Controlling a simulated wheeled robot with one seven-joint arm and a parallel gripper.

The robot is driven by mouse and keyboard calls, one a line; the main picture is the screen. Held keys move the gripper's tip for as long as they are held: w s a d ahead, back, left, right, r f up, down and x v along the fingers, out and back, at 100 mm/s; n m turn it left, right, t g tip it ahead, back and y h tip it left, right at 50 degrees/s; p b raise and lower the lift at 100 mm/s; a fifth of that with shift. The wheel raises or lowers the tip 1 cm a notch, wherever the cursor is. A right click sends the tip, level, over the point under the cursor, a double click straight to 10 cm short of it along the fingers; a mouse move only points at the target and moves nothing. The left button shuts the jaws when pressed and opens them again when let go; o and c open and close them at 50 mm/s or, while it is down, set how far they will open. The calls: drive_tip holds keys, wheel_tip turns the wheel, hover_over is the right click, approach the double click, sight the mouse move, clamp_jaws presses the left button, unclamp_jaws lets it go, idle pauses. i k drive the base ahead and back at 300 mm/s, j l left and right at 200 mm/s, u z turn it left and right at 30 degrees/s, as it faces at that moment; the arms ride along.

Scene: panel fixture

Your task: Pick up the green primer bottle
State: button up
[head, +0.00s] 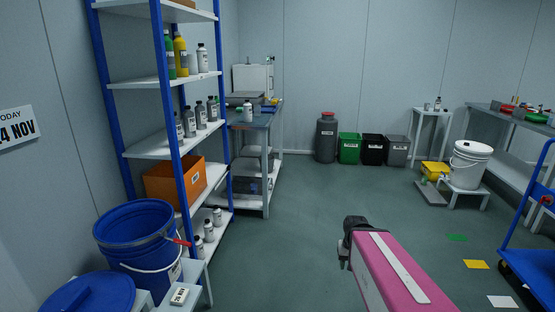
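A green bottle (170,45) stands on the second shelf from the top of the blue-and-white rack at the left. A blue rack post partly covers its left side, and I cannot read its label. A yellow bottle (181,57) stands right beside it. My gripper (345,254) is at the dark end of my pink arm, low and right of centre, over the floor and far from the rack. Its fingers are too small and hidden to tell whether they are open or shut.
The rack (141,152) also holds white and grey bottles and an orange bin (165,185). A blue bucket (128,258) stands before it. A grey bench (254,122) stands behind the rack. A blue cart (528,235) is at right. The middle floor is clear.

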sight(170, 56)
drive_tip(key=i+l+u, duration=0.3)
drive_tip(key=i, duration=0.25)
drive_tip(key=i+l+u, duration=0.25)
drive_tip(key=i, duration=0.35)
drive_tip(key=i+l+u, duration=0.3)
drive_tip(key=i, duration=0.2)
